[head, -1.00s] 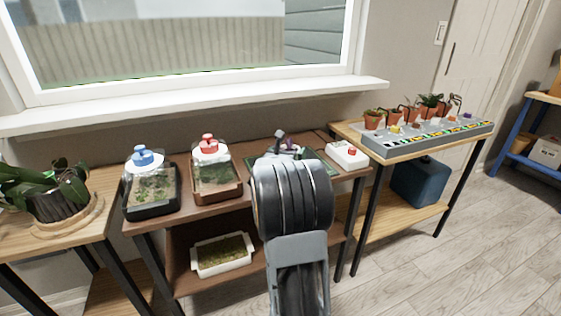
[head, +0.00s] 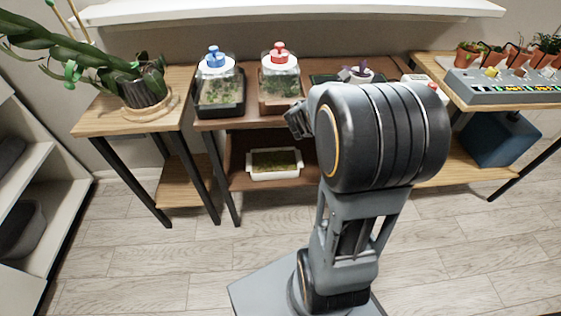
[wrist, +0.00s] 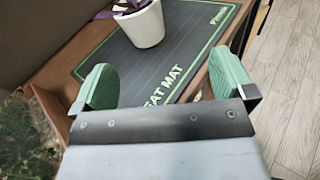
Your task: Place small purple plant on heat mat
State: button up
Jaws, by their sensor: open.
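The small purple plant (wrist: 140,5) is in a white pot (wrist: 147,27) that stands upright on the heat mat (wrist: 196,65), towards its far side in the wrist view. The mat is dark with a green outline and lettering. In the head view the purple plant (head: 357,71) shows just behind my arm, which hides much of the mat (head: 320,78). My gripper (wrist: 165,82) is open, its two green fingers apart with nothing between them. The pot is beyond the fingertips and clear of them. In the head view the fingers are mostly hidden.
On the same brown table, a terrarium with a blue knob (head: 217,85) and one with a red knob (head: 279,78) stand left of the mat. A white box (head: 416,79) is at its right. A large plant (head: 143,88) stands on the left table. The floor in front is clear.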

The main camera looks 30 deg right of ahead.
jog(key=s+a+f+m+y, duration=0.2)
jog(key=a+m+y, duration=0.3)
jog(key=a, duration=0.4)
jog(key=s+a+f+m+g+y, duration=0.1)
jog(key=s+a+f+m+y, duration=0.2)
jog(key=s+a+m+y, duration=0.2)
jog(key=s+a+f+m+g+y, duration=0.1)
jog(key=s+a+f+m+y, duration=0.1)
jog(key=a+m+y, duration=0.4)
jog(key=s+a+m, duration=0.1)
jog(key=a+m, duration=0.3)
jog(key=a, duration=0.3)
jog(key=shift+s+a+f, duration=0.2)
jog(key=shift+s+a, duration=0.1)
notch_tip(320, 180, up, 32)
jog(key=p, duration=2.9)
jog(key=shift+w+a+t, duration=0.35)
jog(key=shift+w+t, duration=0.05)
jog(key=shift+f, duration=0.1)
